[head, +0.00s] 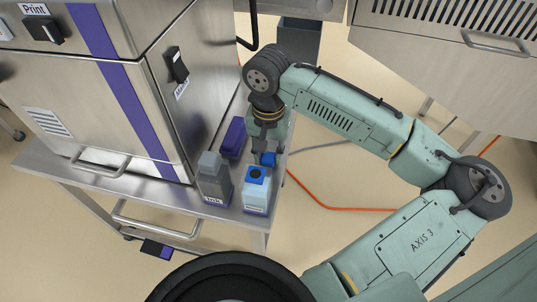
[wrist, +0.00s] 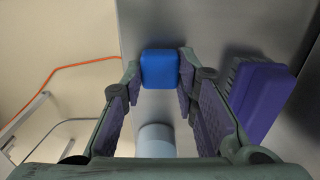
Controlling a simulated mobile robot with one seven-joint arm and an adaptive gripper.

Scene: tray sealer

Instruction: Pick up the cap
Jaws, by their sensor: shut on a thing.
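In the head view my gripper (head: 263,150) points down over the right end of the steel shelf, just behind a pale blue bottle (head: 256,196) with a darker blue top. I cannot tell whether the cap touches the shelf.
A grey bottle (head: 214,180) stands left of the blue one. A purple brush (head: 232,138) lies close to my gripper, left of it. The steel sealer (head: 100,100) rises on the left. The steel shelf (head: 85,178) ends just right of my gripper. A pale cylinder (wrist: 155,141) shows low between the fingers.

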